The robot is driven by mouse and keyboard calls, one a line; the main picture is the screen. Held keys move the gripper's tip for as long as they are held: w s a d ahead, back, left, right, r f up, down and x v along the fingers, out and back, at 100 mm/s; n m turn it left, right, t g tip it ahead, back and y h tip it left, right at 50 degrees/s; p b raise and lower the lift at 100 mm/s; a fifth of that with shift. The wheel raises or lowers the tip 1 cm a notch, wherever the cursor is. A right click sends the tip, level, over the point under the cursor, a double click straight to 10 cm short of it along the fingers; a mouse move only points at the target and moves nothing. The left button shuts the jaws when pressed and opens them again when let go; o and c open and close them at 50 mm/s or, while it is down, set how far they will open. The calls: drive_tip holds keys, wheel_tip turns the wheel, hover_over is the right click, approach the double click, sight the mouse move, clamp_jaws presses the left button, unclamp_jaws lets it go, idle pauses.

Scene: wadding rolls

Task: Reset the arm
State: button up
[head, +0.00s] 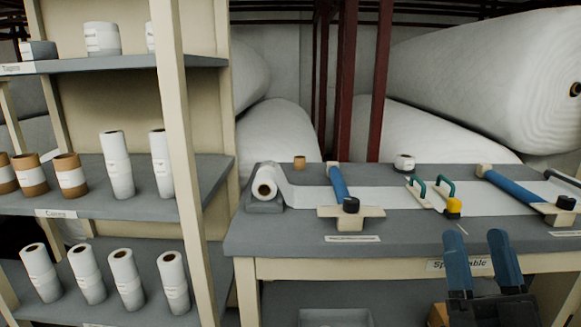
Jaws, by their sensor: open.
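My gripper (481,263) is at the lower right of the head view, with two blue fingers pointing up. The fingers stand apart and nothing shows between them. It is in front of the near edge of the grey table (290,232) and covers part of the label there. The rest of my arm is mostly out of the picture.
A white roll (264,187) feeds a strip along the table. Blue bars (338,182) on wooden blocks and green-handled tools (436,194) lie across it. A shelf (110,208) with several rolls stands left. Large white rolls (490,75) fill the back.

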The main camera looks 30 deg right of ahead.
drive_tip(key=s+a+f+n+g+y+p, duration=0.1)
drive_tip(key=s+a+f+n+g+y, duration=0.6)
drive_tip(key=s+a+f+y, duration=0.7)
drive_tip(key=s+a+f+g, duration=0.1)
drive_tip(key=s+a, duration=0.1)
drive_tip(key=a, duration=0.2)
drive_tip(key=shift+s+a+f+n, duration=0.15)
drive_tip(key=shift+s+a+n, duration=0.2)
drive_tip(key=shift+s+n, duration=0.05)
